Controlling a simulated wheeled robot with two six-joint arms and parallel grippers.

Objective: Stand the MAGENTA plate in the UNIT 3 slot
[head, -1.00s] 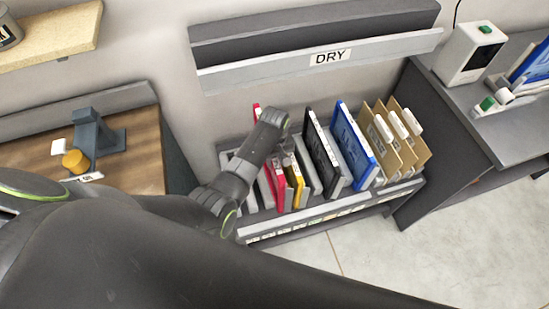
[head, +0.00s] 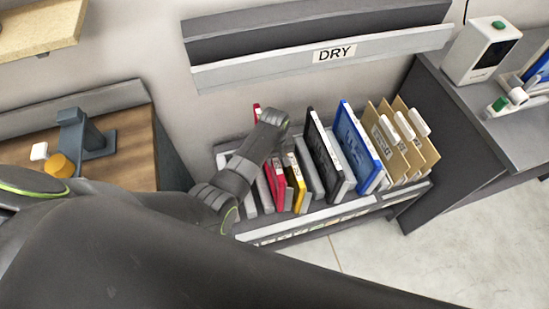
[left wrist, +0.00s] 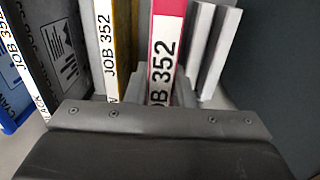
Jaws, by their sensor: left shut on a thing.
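The magenta plate (head: 275,188) stands upright in the rack (head: 330,212), with a white "JOB 352" label on its edge, partly cut off in the left wrist view (left wrist: 166,50). My left gripper (head: 284,148) is over the rack and shut on this plate; its fingertips are mostly hidden in the head view. In the left wrist view the gripper body covers the plate's near end. Small labels run along the rack's front edge, too small to read, so I cannot tell which slot is UNIT 3. My right gripper is not in view.
A yellow plate (head: 297,190) stands close to the right of the magenta one. Black (head: 322,160) and blue (head: 360,150) plates and several tan folders (head: 405,140) follow. A "DRY" shelf (head: 330,62) hangs above. A wooden-topped bench (head: 130,150) is at left, a grey desk (head: 515,135) at right.

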